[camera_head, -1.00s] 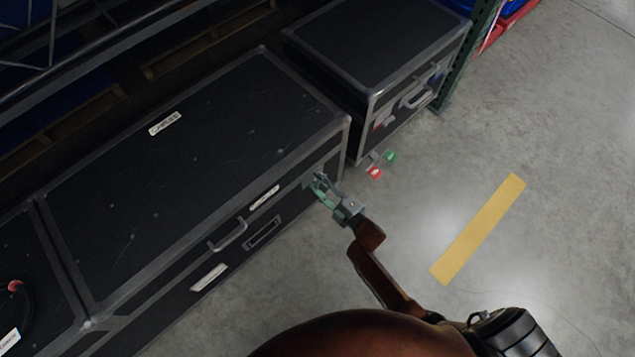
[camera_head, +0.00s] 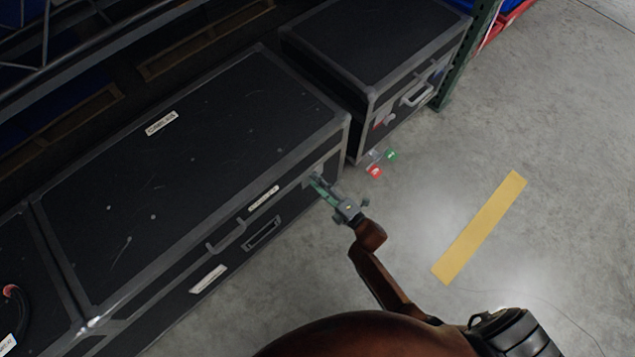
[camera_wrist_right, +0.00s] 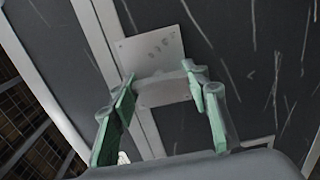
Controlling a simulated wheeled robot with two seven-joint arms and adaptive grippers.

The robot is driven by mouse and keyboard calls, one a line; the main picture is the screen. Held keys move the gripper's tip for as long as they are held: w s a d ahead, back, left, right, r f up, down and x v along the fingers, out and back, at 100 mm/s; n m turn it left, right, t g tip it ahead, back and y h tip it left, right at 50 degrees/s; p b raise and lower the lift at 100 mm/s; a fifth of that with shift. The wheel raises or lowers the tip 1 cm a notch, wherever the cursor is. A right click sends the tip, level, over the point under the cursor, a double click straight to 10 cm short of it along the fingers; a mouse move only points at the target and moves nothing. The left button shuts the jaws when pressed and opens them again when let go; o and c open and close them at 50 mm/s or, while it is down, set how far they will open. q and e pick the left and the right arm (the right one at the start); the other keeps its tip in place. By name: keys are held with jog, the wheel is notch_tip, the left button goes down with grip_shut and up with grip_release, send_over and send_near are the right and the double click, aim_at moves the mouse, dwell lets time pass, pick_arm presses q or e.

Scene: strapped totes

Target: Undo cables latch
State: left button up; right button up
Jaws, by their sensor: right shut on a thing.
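The black case labelled cables (camera_head: 205,150), with grey metal edging, stands in the middle left of the head view, its lid down. My right gripper (camera_head: 314,184) is at the right end of its front face, at the latch. In the right wrist view, the latch plate (camera_wrist_right: 152,48) is a grey metal plate across the lid seam. The fingers partly hide the latch. My left gripper is not in view.
A third case (camera_head: 30,265) is at the left. The concrete floor around the yellow stripe (camera_head: 480,227) is clear.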

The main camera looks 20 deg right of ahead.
jog(key=shift+s+f, duration=0.1)
jog(key=shift+f, duration=0.05)
jog(key=o, duration=0.8)
jog(key=shift+c, duration=0.2)
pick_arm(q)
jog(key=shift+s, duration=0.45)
pick_arm(e)
jog(key=o, duration=0.4)
jog(key=shift+s+d, duration=0.15)
jog(key=shift+s, duration=0.05)
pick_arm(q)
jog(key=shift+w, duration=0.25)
pick_arm(e)
jog(key=v, duration=1.1)
jog(key=shift+s, duration=0.25)
